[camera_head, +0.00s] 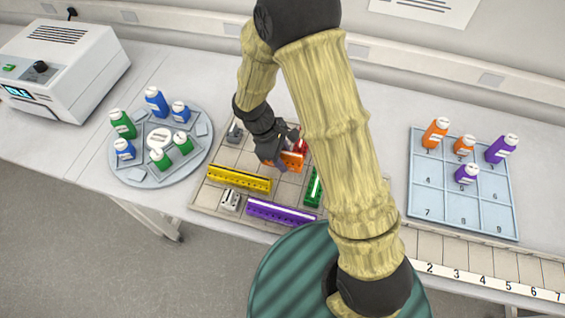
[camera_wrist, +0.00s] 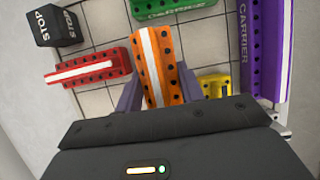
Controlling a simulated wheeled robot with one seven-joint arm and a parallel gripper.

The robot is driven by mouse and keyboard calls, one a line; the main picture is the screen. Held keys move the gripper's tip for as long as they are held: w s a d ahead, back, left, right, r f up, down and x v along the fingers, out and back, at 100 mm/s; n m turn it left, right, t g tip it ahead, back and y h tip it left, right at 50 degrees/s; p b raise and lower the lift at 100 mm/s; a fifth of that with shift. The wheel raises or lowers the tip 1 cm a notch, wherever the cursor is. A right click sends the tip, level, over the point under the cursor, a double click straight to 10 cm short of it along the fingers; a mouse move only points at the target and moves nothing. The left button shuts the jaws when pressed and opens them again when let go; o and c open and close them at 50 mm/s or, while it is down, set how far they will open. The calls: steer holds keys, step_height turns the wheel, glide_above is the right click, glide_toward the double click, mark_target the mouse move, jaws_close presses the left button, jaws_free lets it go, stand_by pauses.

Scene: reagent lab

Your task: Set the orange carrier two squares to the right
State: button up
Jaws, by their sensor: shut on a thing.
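The orange carrier (camera_head: 293,161) is at the middle of the gridded board (camera_head: 207,197). In the wrist view the orange carrier (camera_wrist: 161,62) is a short block with a white stripe and dark holes. My gripper (camera_head: 281,158) is shut on it, with one finger along each long side in the wrist view (camera_wrist: 159,88). I cannot tell whether it touches the board. A red carrier (camera_head: 301,145) lies close behind it, partly hidden by my arm. The red carrier (camera_wrist: 90,68) is apart from it in the wrist view.
A long yellow carrier (camera_head: 239,179), a purple carrier (camera_head: 281,212) and a green carrier (camera_head: 313,187) lie on the board. A dark STOP block (camera_wrist: 52,26) stands beyond the red one. The round bottle tray (camera_head: 198,160) is left, the numbered blue tray (camera_head: 434,203) right.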

steer(key=shift+f, duration=1.8)
steer(key=shift+f, duration=0.2)
steer(key=o, duration=1)
steer(key=shift+o, duration=0.2)
steer(key=shift+r, duration=0.1)
steer(key=shift+r, duration=0.1)
steer(key=v, duration=1.2)
steer(key=shift+r+b, duration=0.1)
steer(key=shift+b, duration=0.25)
